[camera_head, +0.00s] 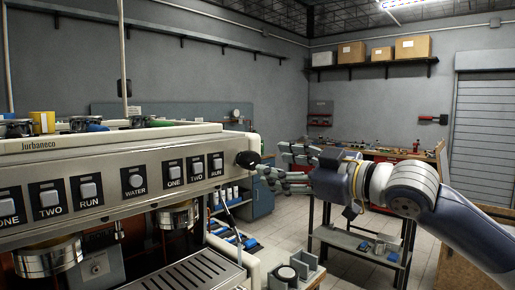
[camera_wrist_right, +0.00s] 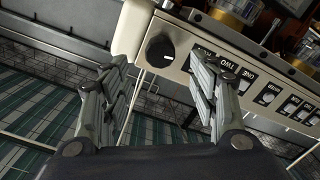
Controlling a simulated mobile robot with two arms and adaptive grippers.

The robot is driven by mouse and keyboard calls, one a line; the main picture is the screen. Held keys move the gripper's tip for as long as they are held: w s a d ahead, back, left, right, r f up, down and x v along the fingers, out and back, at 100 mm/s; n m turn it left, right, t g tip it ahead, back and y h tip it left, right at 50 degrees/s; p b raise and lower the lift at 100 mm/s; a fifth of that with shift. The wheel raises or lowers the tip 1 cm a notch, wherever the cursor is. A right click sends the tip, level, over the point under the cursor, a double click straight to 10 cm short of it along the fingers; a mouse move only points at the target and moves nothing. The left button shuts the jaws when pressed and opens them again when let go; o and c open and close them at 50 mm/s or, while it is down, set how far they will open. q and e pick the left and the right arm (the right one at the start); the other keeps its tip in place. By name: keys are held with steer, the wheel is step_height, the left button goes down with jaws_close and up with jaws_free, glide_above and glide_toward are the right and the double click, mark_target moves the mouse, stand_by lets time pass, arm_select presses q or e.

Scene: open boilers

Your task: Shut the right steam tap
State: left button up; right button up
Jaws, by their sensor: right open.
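The right steam tap is a round black knob (camera_head: 247,159) at the right end of the coffee machine's front panel (camera_head: 110,186). In the right wrist view the knob (camera_wrist_right: 160,50) shows a white mark and sits ahead of the fingers, between their lines. My right gripper (camera_head: 268,172) is open and empty, with its fingers pointing left at the knob in the head view. In the wrist view the gripper (camera_wrist_right: 160,75) has its fingers spread to both sides; a gap seems to remain before the knob. My left gripper is not in view.
Buttons (camera_head: 175,172) line the panel left of the knob. Metal cups (camera_head: 178,214) hang below over a drip tray (camera_head: 190,275). A small grey table (camera_head: 360,243) stands under my right arm. A workbench (camera_head: 385,155) is behind.

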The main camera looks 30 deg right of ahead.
mark_target(255, 160)
steer(key=p+x, duration=0.2)
steer(key=x, duration=0.3)
steer(key=shift+r+p, duration=0.15)
steer(key=shift+p, duration=0.2)
steer(key=shift+w+a, duration=0.3)
steer(key=shift+w, duration=0.4)
steer(key=c, duration=1.1)
